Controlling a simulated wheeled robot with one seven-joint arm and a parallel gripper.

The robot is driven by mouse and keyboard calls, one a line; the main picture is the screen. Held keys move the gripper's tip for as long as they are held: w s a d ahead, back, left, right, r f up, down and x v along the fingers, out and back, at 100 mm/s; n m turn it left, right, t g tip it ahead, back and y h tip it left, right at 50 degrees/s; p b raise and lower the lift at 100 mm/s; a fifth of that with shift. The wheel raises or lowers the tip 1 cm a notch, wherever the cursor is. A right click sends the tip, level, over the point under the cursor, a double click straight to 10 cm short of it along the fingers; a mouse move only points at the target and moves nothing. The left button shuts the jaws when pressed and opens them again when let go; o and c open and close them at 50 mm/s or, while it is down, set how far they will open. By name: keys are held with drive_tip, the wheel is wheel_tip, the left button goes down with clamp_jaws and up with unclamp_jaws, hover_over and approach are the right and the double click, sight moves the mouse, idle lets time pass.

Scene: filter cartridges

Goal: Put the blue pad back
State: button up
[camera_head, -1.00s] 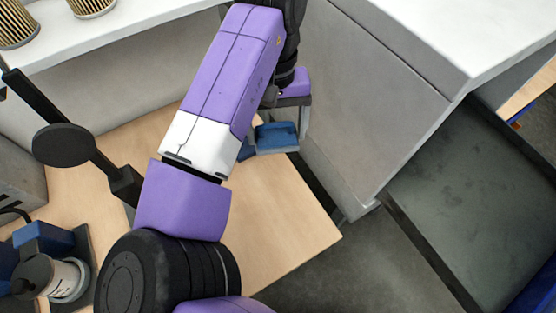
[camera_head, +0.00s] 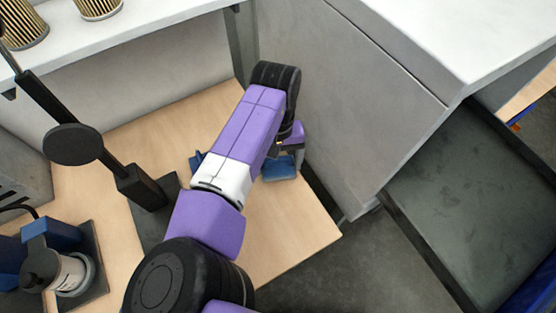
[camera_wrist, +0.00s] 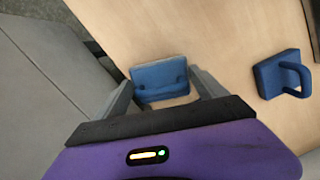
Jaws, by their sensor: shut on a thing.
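The blue pad (camera_wrist: 160,79) is a small blue block between the two grey fingers of my gripper (camera_wrist: 164,88) in the wrist view, which are shut on it. In the head view the blue pad (camera_head: 280,169) hangs below my gripper (camera_head: 290,150), over the right part of the wooden tabletop, near the grey cabinet side. My arm hides part of it. Whether the pad touches the tabletop I cannot tell.
A second blue piece with a loop handle (camera_wrist: 285,74) stands on the tabletop (camera_head: 290,225), apart from my gripper. A black stand with a round disc (camera_head: 73,144) is at the left. Striped cartridges (camera_head: 22,25) stand on the white shelf. A grey cabinet (camera_head: 345,100) is close at right.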

drive_tip(key=o, duration=1.3)
drive_tip(key=shift+f, duration=0.1)
drive_tip(key=shift+c, duration=0.2)
wheel_tip(320, 180, up, 12)
drive_tip(key=w+b, duration=0.1)
drive_tip(key=shift+w+a+b, duration=0.15)
drive_tip(key=shift+w+b, duration=0.1)
drive_tip(key=shift+b, duration=0.05)
